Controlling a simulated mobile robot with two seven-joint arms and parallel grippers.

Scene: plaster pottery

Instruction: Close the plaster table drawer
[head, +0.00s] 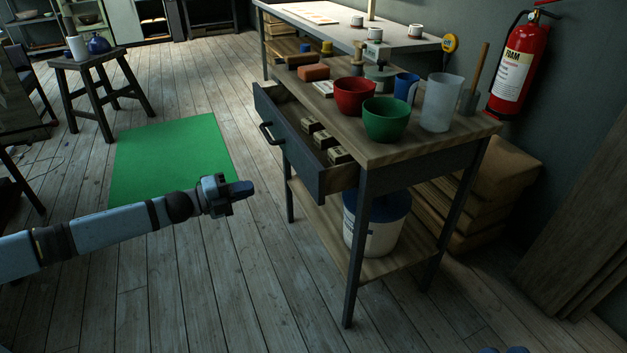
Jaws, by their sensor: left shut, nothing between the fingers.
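The plaster table (455,148) has a wooden top and dark legs. Its drawer (300,160) is pulled out toward the left, with a dark front and a black bar handle (268,133). Several small blocks lie inside the open drawer. My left gripper (246,187) is shut and empty. In the picture it is left of and below the drawer front, apart from it, with its fingers pointing right. Small blue parts at the bottom edge look like the tip of my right gripper (505,350); the rest is cut off.
Red (355,96) and green (386,119) bowls, a blue mug (405,88) and a clear pitcher (442,102) stand on the tabletop. A bucket (375,225) stands on the lower shelf. A green mat (170,160) lies on open floor. A fire extinguisher (517,65) hangs right.

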